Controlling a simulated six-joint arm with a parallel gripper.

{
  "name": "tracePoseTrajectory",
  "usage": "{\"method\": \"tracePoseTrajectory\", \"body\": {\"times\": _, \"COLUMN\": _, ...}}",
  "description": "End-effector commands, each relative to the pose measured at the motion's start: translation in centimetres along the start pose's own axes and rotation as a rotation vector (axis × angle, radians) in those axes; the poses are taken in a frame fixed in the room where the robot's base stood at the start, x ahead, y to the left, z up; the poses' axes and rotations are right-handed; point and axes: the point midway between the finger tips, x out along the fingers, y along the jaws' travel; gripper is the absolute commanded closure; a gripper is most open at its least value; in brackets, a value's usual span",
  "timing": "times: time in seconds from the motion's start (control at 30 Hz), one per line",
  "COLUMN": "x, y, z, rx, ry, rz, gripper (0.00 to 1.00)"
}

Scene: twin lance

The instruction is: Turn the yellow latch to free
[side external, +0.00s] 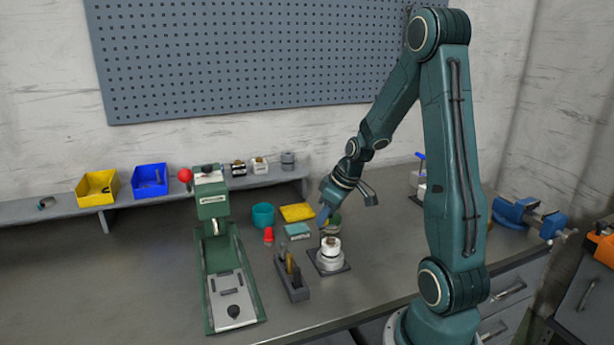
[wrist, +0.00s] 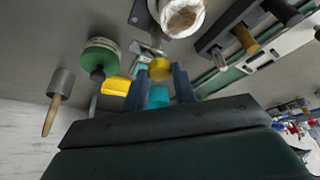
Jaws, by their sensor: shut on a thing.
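The yellow latch (wrist: 160,69) shows as a small rounded yellow piece between my fingertips in the wrist view. My gripper (wrist: 161,77) is shut on it, with one dark finger on each side. In the side view my gripper (side external: 325,217) points down just behind the white round fixture (side external: 329,254). The latch cannot be made out there. The fixture, on a dark square plate, shows at the top of the wrist view (wrist: 181,15), apart from my fingers. How far the latch is turned cannot be told.
A dark rack (side external: 292,280) with upright tools stands left of the fixture. A green press (side external: 220,255) stands further left. A teal cup (side external: 263,216), a yellow pad (side external: 297,212) and a red piece (side external: 268,235) are nearby.

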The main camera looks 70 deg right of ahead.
Motion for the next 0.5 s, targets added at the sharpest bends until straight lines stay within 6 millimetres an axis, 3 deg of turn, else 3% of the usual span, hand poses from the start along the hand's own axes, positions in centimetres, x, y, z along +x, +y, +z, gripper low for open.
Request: {"method": "tracePoseTrajectory", "body": {"times": 0.5, "x": 0.02, "y": 0.08, "z": -0.01, "rx": -0.051, "ry": 0.000, "rz": -0.020, "gripper": 0.96}}
